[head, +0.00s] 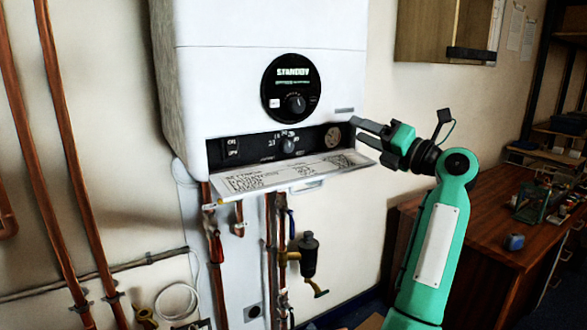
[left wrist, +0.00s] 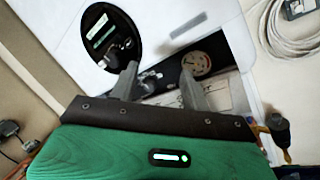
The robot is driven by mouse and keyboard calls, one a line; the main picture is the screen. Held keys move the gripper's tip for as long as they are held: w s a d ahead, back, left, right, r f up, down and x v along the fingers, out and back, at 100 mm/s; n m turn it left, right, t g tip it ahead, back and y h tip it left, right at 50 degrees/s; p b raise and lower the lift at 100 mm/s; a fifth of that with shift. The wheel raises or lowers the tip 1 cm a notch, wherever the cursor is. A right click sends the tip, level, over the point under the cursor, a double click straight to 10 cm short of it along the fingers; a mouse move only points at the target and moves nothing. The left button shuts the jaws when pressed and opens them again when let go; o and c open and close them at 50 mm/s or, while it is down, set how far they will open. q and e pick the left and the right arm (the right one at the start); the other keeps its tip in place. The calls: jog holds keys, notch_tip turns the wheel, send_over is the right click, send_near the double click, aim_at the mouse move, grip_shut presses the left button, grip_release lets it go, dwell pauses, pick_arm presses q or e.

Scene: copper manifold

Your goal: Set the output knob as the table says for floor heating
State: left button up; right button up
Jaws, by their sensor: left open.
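The white boiler (head: 260,30) hangs on the wall. Its recessed lower panel holds a black knob (head: 288,145) ringed by small numbers; its pointer is too small to read surely. The lowered flap (head: 322,184) carries a printed settings table (head: 285,172), its rows too small to read surely. A second knob (head: 295,103) sits on the round display (head: 290,88), which reads STANDBY. My left gripper (head: 355,130) is open and empty, right of the panel and apart from the lower knob. In the left wrist view its fingers (left wrist: 159,70) stand before the panel, partly hiding it.
A round gauge (head: 334,136) is at the panel's right end, and switches (head: 232,147) at its left. Copper pipes and a black valve (head: 309,255) hang below the boiler. A wooden desk (head: 480,230) stands at the right, and a wall cabinet (head: 445,30) hangs upper right.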

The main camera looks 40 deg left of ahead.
aim_at(289, 147)
pick_arm(q)
jog(key=s+r+n+t+h+b, duration=0.2)
jog(key=s+n+h+b, duration=0.35)
jog(key=s, duration=0.55)
jog(key=shift+m+h, duration=0.65)
jog(key=shift+h, duration=0.1)
jog(key=x, duration=0.7)
jog(key=b+x, duration=0.1)
jog(key=x, duration=0.6)
jog(key=shift+w+a+f, duration=0.1)
jog(key=shift+w+f, duration=0.1)
jog(key=shift+w, duration=0.05)
pick_arm(e)
notch_tip(289, 147, up, 6)
jog(key=a+t+y, duration=0.1)
jog(key=t, duration=0.1)
jog(key=shift+a+r, duration=0.2)
jog(key=shift+a, duration=0.2)
pick_arm(q)
jog(key=c, duration=1)
